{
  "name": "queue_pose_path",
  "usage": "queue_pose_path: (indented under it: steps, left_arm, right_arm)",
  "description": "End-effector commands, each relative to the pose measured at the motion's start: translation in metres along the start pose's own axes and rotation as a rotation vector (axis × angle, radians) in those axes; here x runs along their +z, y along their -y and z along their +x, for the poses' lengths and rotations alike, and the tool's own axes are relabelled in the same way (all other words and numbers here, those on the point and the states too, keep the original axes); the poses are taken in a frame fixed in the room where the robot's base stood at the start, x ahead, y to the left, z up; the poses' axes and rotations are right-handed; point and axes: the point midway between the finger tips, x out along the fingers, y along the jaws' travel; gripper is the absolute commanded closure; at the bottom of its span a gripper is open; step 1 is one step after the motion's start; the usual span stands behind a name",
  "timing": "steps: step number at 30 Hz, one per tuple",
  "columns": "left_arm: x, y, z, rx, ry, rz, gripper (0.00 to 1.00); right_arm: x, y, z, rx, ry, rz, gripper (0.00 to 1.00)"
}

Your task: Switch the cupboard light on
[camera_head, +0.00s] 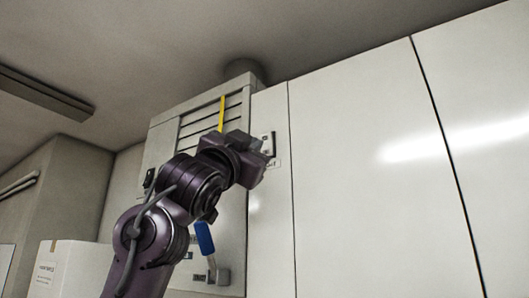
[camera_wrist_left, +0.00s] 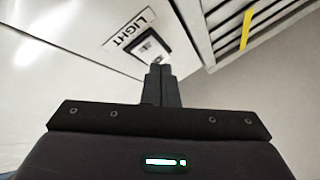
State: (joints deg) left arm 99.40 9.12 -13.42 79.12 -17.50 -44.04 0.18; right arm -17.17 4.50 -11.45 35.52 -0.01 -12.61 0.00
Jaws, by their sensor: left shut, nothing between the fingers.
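My left gripper is shut and empty. In the left wrist view its fingertips (camera_wrist_left: 160,68) lie right at the switch's lower edge and overlap it. I cannot tell whether they touch it or which way the rocker is tipped. My right gripper is not in view.
A slatted vent panel (camera_head: 194,119) with a yellow strip (camera_head: 222,113) stands left of the switch. A blue-handled lever (camera_head: 204,238) sits below my left forearm. Tall white doors (camera_head: 350,160) fill the right side. A white box (camera_head: 75,270) is at lower left.

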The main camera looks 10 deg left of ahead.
Motion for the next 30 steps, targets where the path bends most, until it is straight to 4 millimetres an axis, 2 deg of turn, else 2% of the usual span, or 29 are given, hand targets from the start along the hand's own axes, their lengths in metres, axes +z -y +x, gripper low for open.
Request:
queue_pose_path:
  steps: [5, 18, 30]
  left_arm:
    - [-0.002, 0.002, -0.003, -0.001, -0.001, -0.001, 1.0]
    - [-0.022, 0.023, -0.032, -0.001, -0.001, -0.002, 1.0]
    - [-0.025, 0.025, -0.035, 0.0, 0.001, 0.0, 1.0]
  right_arm:
    - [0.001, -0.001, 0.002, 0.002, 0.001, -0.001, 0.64]
    - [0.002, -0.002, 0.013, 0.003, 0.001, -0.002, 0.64]
    - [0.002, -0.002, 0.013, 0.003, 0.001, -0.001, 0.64]
